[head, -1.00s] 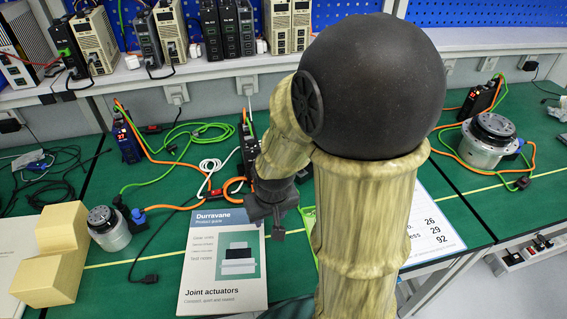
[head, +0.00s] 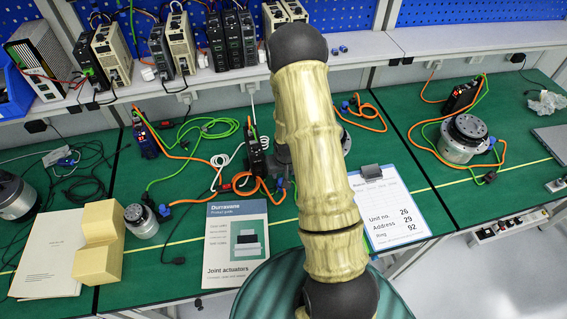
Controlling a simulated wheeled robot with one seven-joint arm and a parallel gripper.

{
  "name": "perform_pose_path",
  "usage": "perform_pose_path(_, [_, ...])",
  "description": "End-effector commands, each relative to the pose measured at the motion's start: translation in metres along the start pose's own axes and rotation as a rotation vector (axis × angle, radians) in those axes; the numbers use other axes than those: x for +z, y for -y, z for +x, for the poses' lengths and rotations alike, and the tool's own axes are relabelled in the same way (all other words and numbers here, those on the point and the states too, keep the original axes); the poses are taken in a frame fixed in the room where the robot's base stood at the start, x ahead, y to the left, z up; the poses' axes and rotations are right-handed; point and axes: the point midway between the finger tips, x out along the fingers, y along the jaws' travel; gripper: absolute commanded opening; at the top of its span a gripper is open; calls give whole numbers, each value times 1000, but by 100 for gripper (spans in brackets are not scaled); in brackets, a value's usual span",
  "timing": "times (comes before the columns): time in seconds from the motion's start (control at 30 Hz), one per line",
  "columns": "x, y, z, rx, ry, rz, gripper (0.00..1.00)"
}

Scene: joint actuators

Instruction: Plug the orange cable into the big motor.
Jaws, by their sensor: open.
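My gripper (head: 284,165) shows as a small dark shape left of my arm, low over the middle bench; the arm hides most of it, and it is open. An orange cable (head: 268,190) curls beside it from a black drive (head: 256,152), with a blue connector (head: 280,182) close to the gripper; I cannot tell whether they touch. A large silver motor with a black top (head: 463,138) stands on the right bench, with an orange cable around it. Another silver motor (head: 346,142) is mostly hidden behind my arm. A smaller motor (head: 141,221) stands at left.
A Durravane booklet (head: 235,243) and a clipboard (head: 387,208) lie on the green bench. A yellow block (head: 100,243) rests at left. Another orange cable (head: 370,113) lies behind my arm. Drives line the back shelf. A dark motor (head: 14,196) is at the far left edge.

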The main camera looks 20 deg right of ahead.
Motion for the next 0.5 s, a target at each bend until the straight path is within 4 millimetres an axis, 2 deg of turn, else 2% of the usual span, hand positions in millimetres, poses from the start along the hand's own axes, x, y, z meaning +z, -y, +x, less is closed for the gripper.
perform_pose_path(0.33, [0, 0, 3, 0, 0, 0, 45])
perform_pose_path(0.5, [1, 0, 14, 0, 1, -1, 45])
